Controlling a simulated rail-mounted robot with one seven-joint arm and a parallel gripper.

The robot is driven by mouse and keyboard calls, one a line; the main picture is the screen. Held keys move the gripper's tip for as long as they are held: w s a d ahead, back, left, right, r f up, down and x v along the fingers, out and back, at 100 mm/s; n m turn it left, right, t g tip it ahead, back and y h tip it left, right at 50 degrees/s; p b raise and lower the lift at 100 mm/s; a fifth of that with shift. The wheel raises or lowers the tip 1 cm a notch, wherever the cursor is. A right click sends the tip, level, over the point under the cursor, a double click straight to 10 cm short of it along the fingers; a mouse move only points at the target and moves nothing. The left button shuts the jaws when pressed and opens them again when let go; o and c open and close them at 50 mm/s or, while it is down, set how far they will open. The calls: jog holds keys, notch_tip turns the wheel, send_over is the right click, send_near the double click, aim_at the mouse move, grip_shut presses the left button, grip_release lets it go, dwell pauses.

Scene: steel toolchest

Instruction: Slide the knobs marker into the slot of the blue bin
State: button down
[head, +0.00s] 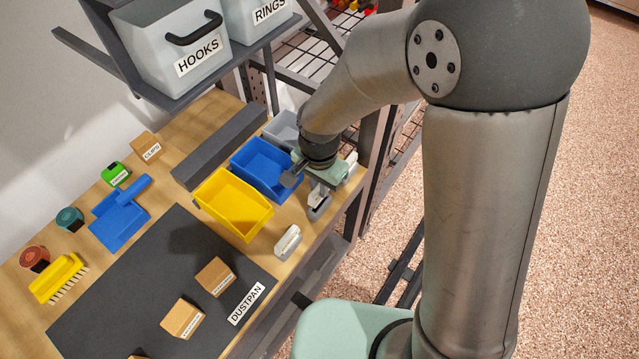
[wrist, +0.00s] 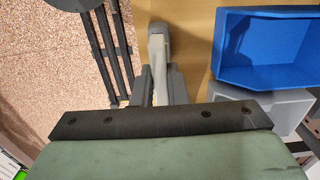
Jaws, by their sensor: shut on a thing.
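The blue bin (head: 262,167) stands on the wooden bench between a yellow bin and a grey bin; it also shows at the right in the wrist view (wrist: 262,55). My gripper (head: 318,195) points down just to the right of the blue bin, near the bench's front edge. It is shut on a small pale grey marker (wrist: 157,55), seen between the fingers in the wrist view. The marker's label cannot be read, and my gripper hides part of it. The slot of the blue bin is not clearly visible; my wrist covers the bin's right end.
The yellow bin (head: 232,206) and grey bin (head: 284,130) flank the blue bin. A white labelled marker (head: 288,242) lies before the yellow bin; another white piece (head: 350,165) is near the grey bin. A dark mat (head: 150,275) holds small boxes. A shelf with white bins hangs above.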

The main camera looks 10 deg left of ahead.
jog(key=shift+f+b, duration=1.85)
jog(key=shift+f, duration=0.2)
jog(key=c, duration=1.4)
grip_release()
jog(key=shift+o, duration=0.2)
notch_tip(320, 180, up, 17)
jog(key=p, duration=0.1)
jog(key=shift+r, duration=0.2)
jog(key=s+d+n+p, duration=0.1)
jog(key=s+d, duration=0.4)
jog(key=d, duration=0.5)
jog(key=s+d+n+p, duration=0.2)
jog(key=s+d+n, duration=0.2)
jog(key=d, duration=0.7)
jog(key=shift+s+d, duration=0.2)
jog(key=shift+s, duration=0.65)
